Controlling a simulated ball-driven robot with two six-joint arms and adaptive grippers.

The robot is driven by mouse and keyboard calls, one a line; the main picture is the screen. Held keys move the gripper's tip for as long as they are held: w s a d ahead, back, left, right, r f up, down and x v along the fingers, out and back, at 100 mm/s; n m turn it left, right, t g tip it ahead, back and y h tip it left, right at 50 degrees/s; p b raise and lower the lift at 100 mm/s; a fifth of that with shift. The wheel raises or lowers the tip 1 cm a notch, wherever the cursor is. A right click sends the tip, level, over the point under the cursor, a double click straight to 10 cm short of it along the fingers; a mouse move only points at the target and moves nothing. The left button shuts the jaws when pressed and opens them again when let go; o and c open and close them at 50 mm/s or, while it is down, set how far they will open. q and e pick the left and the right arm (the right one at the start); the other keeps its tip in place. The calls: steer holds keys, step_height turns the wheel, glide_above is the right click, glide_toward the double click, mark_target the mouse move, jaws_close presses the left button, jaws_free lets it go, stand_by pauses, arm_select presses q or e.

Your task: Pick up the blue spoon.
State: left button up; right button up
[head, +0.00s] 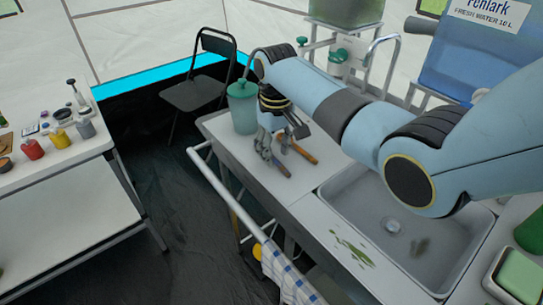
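I cannot make out a clearly blue spoon. A grey-blue utensil (268,155) with a dark handle lies on the white counter left of the sink; its kind is hard to tell. A tool with an orange-brown handle (304,153) lies beside it. My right arm reaches in from the right, and my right gripper (294,128) is over the counter, just above these utensils. Its fingers are small and partly hidden by the wrist, so their opening is unclear. My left gripper is out of view.
A teal lidded cup (243,107) stands close left of my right gripper. A sink (405,225) lies to the right. A metal rail (228,195) with a checked towel (287,277) runs along the counter front. A side table (60,165) holds several jars.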

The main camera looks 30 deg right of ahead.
steer(key=shift+f, duration=0.8)
steer(key=shift+c, duration=0.7)
steer(key=c, duration=0.5)
jaws_close()
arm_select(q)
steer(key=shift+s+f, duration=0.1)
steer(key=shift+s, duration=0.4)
arm_select(e)
steer(key=shift+r, duration=0.1)
